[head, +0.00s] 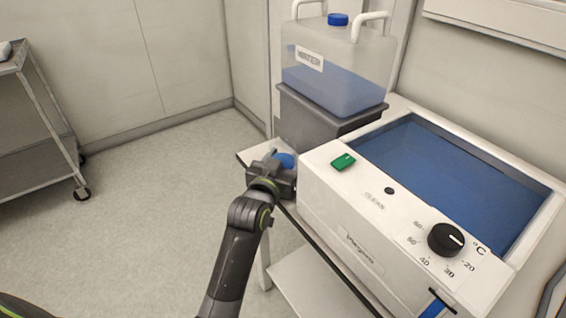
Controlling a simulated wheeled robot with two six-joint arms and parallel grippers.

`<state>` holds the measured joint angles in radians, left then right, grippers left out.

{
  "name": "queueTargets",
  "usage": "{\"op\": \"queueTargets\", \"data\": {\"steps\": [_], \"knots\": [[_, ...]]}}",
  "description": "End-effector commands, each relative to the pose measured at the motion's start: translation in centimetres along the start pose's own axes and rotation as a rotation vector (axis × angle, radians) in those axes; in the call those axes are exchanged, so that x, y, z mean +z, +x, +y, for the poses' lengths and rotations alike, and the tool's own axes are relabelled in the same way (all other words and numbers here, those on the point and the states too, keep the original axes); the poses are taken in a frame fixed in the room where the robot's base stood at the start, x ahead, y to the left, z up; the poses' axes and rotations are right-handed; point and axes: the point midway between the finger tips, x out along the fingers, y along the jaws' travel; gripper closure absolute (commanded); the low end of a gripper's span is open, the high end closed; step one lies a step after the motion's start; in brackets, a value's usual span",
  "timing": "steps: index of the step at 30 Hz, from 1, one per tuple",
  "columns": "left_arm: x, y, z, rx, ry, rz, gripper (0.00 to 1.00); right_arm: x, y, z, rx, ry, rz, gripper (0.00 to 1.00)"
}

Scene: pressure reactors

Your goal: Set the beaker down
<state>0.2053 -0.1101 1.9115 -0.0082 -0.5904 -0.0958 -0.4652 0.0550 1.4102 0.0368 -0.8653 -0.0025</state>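My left gripper (270,174) reaches in from the bottom and is at the left end of the white water bath, over the side of a white table (246,157). A small blue patch (285,160) shows just beyond its fingers. I cannot tell whether this is liquid in a beaker or another blue part. No beaker outline is clear, and the gripper body hides the fingertips and anything between them. My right gripper is not in view.
The water bath (345,240) holds blue water and has a black dial (445,239) and a green switch (343,161). Behind it, a water canister (338,68) stands on a grey box (318,122). A metal cart (40,125) is at far left. Open floor lies between.

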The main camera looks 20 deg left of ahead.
Motion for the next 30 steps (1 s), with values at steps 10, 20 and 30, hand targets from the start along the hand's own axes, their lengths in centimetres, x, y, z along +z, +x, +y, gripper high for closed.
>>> {"op": "queueTargets", "data": {"steps": [10,20,30], "knots": [[0.0,0.0,0.0,0.000,0.000,0.001,0.75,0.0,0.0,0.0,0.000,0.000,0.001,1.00],[-1.0,-0.3,-0.2,0.000,0.001,0.003,0.75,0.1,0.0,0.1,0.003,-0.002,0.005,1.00],[-5.7,-0.6,-0.2,0.000,0.002,0.005,0.75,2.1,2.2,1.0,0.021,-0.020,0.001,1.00]]}}
